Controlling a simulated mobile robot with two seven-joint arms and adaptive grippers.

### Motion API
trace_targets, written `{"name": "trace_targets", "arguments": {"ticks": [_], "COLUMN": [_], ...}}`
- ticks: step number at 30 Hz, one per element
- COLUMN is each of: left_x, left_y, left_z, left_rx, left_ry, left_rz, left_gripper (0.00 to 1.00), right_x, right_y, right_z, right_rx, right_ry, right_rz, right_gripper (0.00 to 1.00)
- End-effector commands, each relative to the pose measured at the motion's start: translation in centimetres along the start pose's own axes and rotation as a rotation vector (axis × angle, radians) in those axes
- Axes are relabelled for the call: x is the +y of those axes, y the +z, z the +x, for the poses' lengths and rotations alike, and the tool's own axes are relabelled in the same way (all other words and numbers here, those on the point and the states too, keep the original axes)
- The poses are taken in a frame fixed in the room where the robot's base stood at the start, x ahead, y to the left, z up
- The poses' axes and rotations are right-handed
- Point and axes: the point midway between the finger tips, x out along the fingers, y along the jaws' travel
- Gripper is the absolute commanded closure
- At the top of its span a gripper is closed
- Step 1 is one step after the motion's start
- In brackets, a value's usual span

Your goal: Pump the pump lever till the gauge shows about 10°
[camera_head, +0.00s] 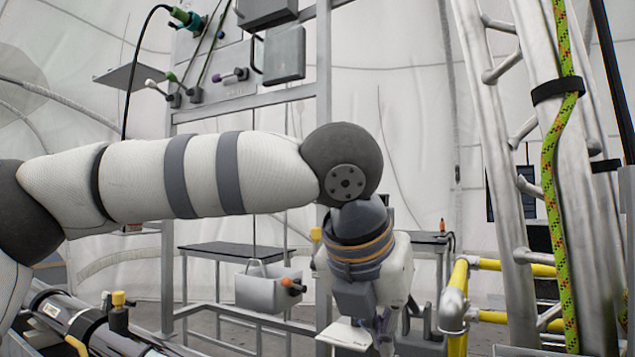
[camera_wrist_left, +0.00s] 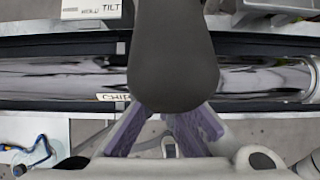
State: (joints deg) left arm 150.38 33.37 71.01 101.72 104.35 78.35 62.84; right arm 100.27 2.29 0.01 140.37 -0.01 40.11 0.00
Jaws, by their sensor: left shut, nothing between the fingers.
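My left arm reaches across the head view from the left, and its wrist hangs down in the middle. My left gripper (camera_head: 386,332) is at the bottom centre, partly hidden by the wrist and cut by the frame edge. It is shut with nothing held. In the left wrist view its purple-padded fingers (camera_wrist_left: 165,120) show below a dark grey rounded part (camera_wrist_left: 172,60). I cannot tell whether that part is the pump lever. A dark glossy tube (camera_wrist_left: 60,80) runs behind it. No gauge reading is legible. My right gripper is not in view.
A grey box with an orange knob (camera_head: 268,290) hangs left of my wrist. A black cylinder (camera_head: 75,325) lies lower left. Yellow railing (camera_head: 488,263) and a metal truss with green rope (camera_head: 552,170) stand right. A box labelled TILT (camera_wrist_left: 90,10) is beside the tube.

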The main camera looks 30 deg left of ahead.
Motion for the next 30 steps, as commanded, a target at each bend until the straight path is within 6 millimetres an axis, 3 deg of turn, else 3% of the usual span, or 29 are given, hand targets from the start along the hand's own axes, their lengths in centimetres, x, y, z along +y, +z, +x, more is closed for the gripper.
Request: {"name": "trace_targets", "arguments": {"ticks": [30], "left_x": [-0.2], "left_y": [-2.6], "left_z": [1.9], "left_rx": [-0.002], "left_ry": [-0.004], "left_rz": [0.003], "left_gripper": [1.00], "right_x": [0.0], "right_y": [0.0], "right_z": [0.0], "right_rx": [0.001], "right_ry": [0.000], "right_rz": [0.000], "right_gripper": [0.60]}}
